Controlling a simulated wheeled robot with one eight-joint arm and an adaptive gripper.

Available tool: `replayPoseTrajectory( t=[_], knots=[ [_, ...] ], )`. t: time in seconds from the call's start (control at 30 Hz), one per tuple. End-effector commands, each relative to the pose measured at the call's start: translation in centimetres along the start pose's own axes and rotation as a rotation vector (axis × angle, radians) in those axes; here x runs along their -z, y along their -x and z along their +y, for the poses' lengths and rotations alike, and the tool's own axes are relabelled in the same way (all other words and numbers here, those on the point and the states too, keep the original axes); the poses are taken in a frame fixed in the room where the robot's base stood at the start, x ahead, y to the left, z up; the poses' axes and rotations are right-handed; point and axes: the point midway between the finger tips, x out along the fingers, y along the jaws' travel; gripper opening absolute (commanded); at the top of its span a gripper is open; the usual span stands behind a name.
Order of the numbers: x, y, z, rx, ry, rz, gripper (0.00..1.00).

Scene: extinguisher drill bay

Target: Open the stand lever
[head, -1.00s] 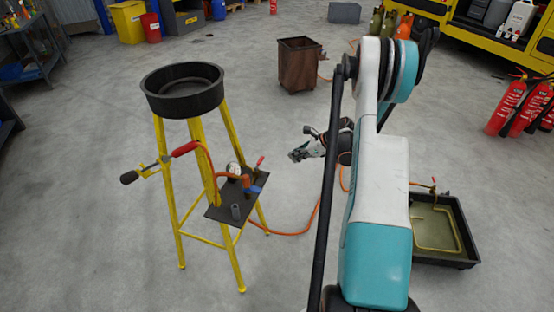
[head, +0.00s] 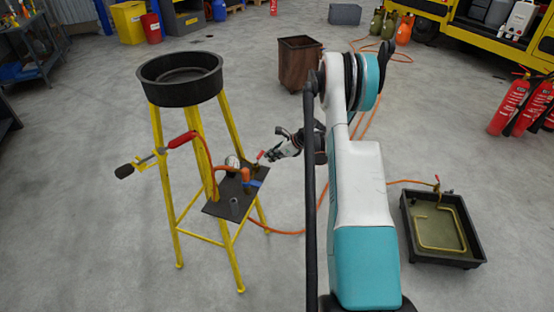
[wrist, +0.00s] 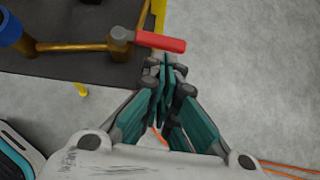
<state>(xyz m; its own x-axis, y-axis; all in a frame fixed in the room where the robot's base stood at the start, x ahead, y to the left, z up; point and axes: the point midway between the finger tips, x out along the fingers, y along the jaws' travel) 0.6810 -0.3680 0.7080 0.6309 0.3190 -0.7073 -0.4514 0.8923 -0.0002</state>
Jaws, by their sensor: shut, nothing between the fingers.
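The stand (head: 228,130) is a yellow frame with a black round pan on top and a dark shelf (head: 223,208) low on its right side. The stand lever (head: 260,155) is a small red handle at the shelf's right edge. In the wrist view the red lever (wrist: 162,42) lies roughly across the picture, its grey pivot at its left end on a brass pipe (wrist: 72,47). My gripper (head: 276,157) is just right of the lever in the head view. In the wrist view my gripper (wrist: 167,62) is shut and empty, its tips just below the lever; contact is unclear.
A gauge (head: 232,162), a blue part (head: 254,183) and an orange hose (head: 290,232) are at the shelf. A red-gripped torch (head: 182,140) sticks out left of the stand. A black tray (head: 415,235) with another red lever lies at right. Floor between is clear.

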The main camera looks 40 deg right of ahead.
Motion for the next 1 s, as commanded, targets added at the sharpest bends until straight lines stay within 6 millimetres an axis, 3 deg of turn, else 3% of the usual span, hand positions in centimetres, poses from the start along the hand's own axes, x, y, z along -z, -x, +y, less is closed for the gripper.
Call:
replayPoseTrajectory(
  t=[1.0],
  knots=[
    [-0.9, -0.9, -0.1, -0.063, 0.062, -0.001, 0.00]
  ],
)
